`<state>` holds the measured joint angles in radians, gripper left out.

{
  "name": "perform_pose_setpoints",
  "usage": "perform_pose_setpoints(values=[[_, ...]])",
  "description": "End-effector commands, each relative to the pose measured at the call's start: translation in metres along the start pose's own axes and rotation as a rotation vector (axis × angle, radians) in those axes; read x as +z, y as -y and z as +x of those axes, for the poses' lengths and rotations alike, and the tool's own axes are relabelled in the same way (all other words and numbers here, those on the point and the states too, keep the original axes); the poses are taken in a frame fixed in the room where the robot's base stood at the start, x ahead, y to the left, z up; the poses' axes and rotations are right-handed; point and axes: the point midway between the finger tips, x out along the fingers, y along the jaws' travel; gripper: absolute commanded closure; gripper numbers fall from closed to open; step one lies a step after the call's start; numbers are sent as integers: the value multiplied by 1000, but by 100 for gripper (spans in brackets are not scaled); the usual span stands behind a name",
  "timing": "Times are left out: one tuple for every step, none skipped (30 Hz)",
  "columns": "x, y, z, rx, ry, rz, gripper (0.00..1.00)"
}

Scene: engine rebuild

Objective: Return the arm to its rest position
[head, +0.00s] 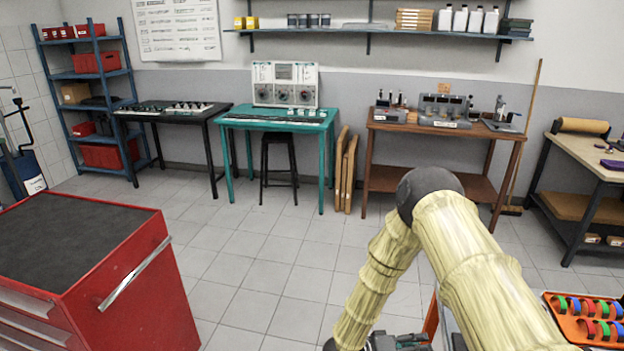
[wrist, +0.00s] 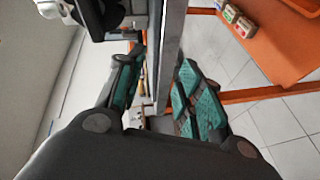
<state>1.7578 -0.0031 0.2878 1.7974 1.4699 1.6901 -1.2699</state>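My gripper (head: 397,342) is low at the bottom edge of the head view, right of the middle, at the end of my bent, pale yellow arm. Most of it is cut off there. In the wrist view my gripper (wrist: 160,60) has its two teal-padded fingers apart. I see nothing held between them. A grey upright edge shows beyond the fingers, and I cannot tell how near it is.
A red tool cabinet (head: 135,285) stands at the left. An orange tray (head: 556,305) with coloured rings is at the lower right, close to my arm. A teal table (head: 278,122) and a wooden bench (head: 440,129) stand along the back wall. Tiled floor between is clear.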

Motion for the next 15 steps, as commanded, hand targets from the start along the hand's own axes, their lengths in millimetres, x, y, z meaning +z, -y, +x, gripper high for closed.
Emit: perform_pose_setpoints(values=[[7, 12, 6, -59, -50, 27, 63], [10, 19, 10, -98, -80, 47, 63], [15, 28, 13, -151, -115, 70, 63], [19, 35, 14, -195, -137, 85, 63], [24, 42, 15, -239, -157, 100, 63], [30, 50, 16, -298, -181, 116, 63], [36, 57, 16, -345, -195, 127, 63], [42, 64, 15, -393, -206, 136, 63], [51, 72, 14, -456, -218, 145, 63], [59, 77, 12, -504, -221, 151, 63], [68, 83, 10, -554, -223, 155, 63], [79, 90, 7, -618, -221, 157, 63], [89, 95, 4, -667, -216, 158, 63], [99, 99, 0, -716, -207, 157, 63], [114, 104, -4, -780, -192, 153, 63]])
